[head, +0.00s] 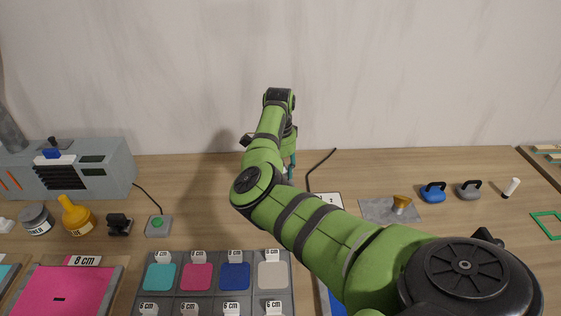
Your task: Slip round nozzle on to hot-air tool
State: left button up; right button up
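A small brass-coloured, cone-like piece (401,202), which looks like the round nozzle, stands on a grey sheet (378,210) right of centre. My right arm reaches across the middle of the table, its wrist bent down near the wall. My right gripper (291,158) is mostly hidden behind my forearm, so its fingers cannot be made out. A thin blue-teal piece (291,170) shows just below it; I cannot tell whether it is held or is part of the hot-air tool. A black cord (321,160) rises beside it. My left gripper is not in view.
A grey machine (75,168), jars, a yellow bottle (75,215) and a green-button box (158,226) stand left. A tray of colour swatches (215,256) lies in front. Blue (433,191) and grey (468,189) handled pieces and a white cylinder (511,187) stand right.

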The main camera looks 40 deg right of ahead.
jog(key=o, duration=1.2)
notch_tip(320, 180, up, 12)
jog(key=shift+w, duration=0.15)
jog(key=shift+f, duration=0.1)
